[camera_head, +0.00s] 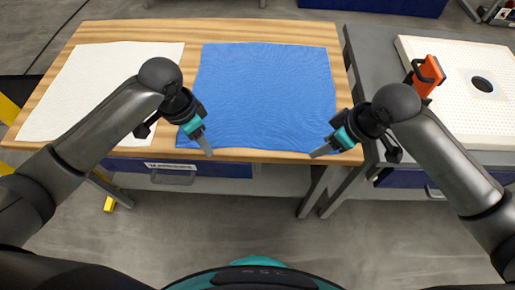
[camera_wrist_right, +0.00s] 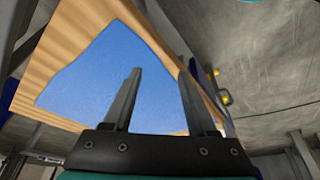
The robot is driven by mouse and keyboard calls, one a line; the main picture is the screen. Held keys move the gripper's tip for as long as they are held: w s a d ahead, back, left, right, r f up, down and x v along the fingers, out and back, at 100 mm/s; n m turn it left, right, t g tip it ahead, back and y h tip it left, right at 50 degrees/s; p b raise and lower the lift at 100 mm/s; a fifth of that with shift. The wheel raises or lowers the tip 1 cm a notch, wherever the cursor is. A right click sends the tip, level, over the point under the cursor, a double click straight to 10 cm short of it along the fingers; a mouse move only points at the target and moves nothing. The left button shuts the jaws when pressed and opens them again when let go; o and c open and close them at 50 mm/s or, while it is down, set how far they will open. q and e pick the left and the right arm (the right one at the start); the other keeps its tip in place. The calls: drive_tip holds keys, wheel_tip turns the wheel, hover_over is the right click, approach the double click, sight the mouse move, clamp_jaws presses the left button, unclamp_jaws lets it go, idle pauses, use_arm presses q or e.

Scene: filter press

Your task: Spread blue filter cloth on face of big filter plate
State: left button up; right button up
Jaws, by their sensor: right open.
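The blue filter cloth (camera_head: 265,95) lies flat on the wooden table, and it also shows in the right wrist view (camera_wrist_right: 90,75). The big filter plate (camera_head: 455,110) is a white, dotted slab with a dark round hole, lying on the grey table at the right; its face is bare. My right gripper (camera_head: 318,153) is by the cloth's front right corner, open, with its two fingers apart in the right wrist view (camera_wrist_right: 158,72). My left gripper (camera_head: 207,150) is over the cloth's front left part; its finger gap is hidden. I cannot tell whether either touches the cloth.
A white cloth (camera_head: 105,85) lies on the left of the wooden table (camera_head: 270,31). An orange handle (camera_head: 429,76) stands at the plate's left edge, near my right arm. The grey table (camera_head: 371,65) stands right of the wooden one. Grey floor (camera_head: 250,215) is open in front.

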use_arm(q)
drive_tip(key=y, duration=0.1)
approach(181, 142)
use_arm(e)
wheel_tip(181, 142, up, 3)
hover_over(337, 151)
use_arm(q)
drive_tip(key=shift+n+g, duration=0.3)
drive_tip(key=shift+g, duration=0.1)
drive_tip(key=shift+w+d+f, duration=0.1)
drive_tip(key=shift+w+f, duration=0.05)
drive_tip(key=shift+f, duration=0.95)
drive_tip(key=shift+w+d+f, duration=0.1)
drive_tip(key=shift+f, duration=1)
drive_tip(key=shift+w+d+f, duration=0.1)
drive_tip(key=shift+w+f, duration=0.05)
drive_tip(key=shift+f, duration=1)
use_arm(e)
drive_tip(key=shift+w+f, duration=0.1)
drive_tip(key=shift+f, duration=4.05)
use_arm(q)
drive_tip(key=shift+f, duration=0.1)
use_arm(e)
drive_tip(key=shift+f, duration=0.2)
use_arm(q)
drive_tip(key=shift+c, duration=0.5)
use_arm(e)
drive_tip(key=shift+c, duration=0.5)
